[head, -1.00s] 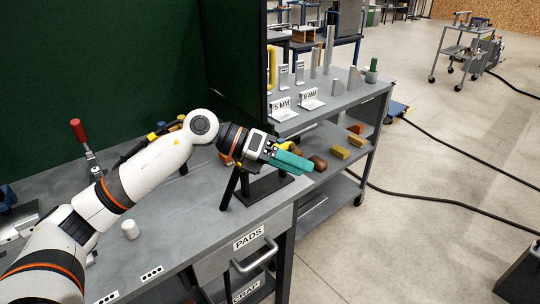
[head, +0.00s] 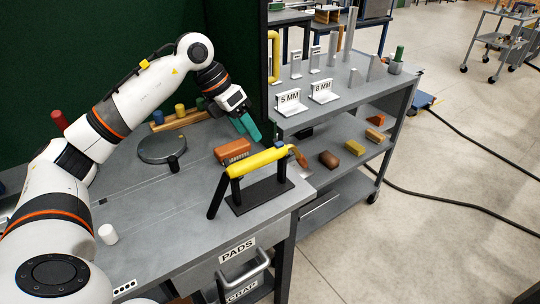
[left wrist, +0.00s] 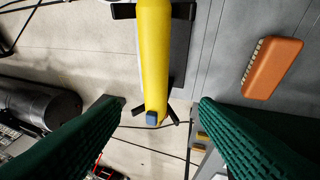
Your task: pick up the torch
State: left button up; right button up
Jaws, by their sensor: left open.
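The torch (head: 258,161) has a yellow body, a blue button and a copper-coloured tip at its right end. It rests on a black stand (head: 262,193) near the bench's front right edge. My left gripper (head: 247,127) is open and empty, with teal fingers, above and behind the torch in the head view. In the left wrist view, the torch (left wrist: 154,60) runs down the picture between the two spread fingers, with its blue button near their tips. The fingers do not appear to touch it. My right gripper is in neither view.
An orange brush-like block (head: 232,150) lies just behind the torch; it also shows in the left wrist view (left wrist: 272,68). A grey round plate (head: 163,147) and a white cylinder (head: 108,234) stand to the left. A shelf cart (head: 345,110) stands at right.

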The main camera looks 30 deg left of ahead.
aim_at(262, 153)
pick_arm(q)
jog(key=x, duration=0.4)
jog(key=shift+s, duration=0.2)
jog(key=shift+w+d+f, duration=0.15)
jog(key=p+x, duration=0.1)
jog(key=x, duration=0.3)
jog(key=shift+d, duration=0.15)
jog(key=shift+w+d+f, duration=0.1)
jog(key=shift+d+f, duration=0.05)
jog(key=shift+f, duration=0.35)
jog(key=c, duration=1.1)
jog(key=shift+r, duration=0.1)
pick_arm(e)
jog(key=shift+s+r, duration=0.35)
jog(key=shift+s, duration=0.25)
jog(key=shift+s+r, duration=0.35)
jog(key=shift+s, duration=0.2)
